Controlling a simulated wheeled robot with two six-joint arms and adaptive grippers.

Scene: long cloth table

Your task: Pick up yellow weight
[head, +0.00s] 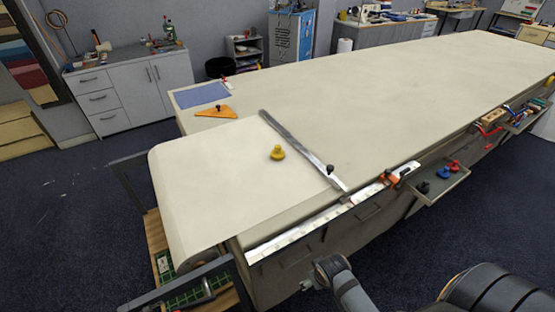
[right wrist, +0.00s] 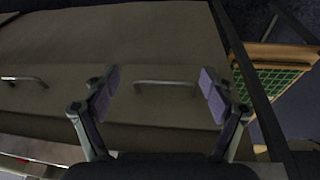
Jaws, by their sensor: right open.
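The yellow weight (head: 277,153), a small knobbed piece, stands on the cream cloth of the long table (head: 400,90), left of the metal straightedge (head: 300,148). Nothing touches it. My right gripper (right wrist: 160,93) shows in the right wrist view, open and empty, with purple pads apart. It faces the table's drawer fronts and handles, low beside the table and away from the weight. The weight is not in the right wrist view. In the head view, part of my arm shows at the bottom, below the table edge. My left gripper is not in view.
The straightedge has a dark knob (head: 330,169) on it. An orange triangle (head: 215,111) and a blue sheet (head: 201,95) lie at the far left. A side tray (head: 437,188) holds blue and red weights. A white ruler strip (head: 300,234) runs along the front edge. Cloth around the weight is clear.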

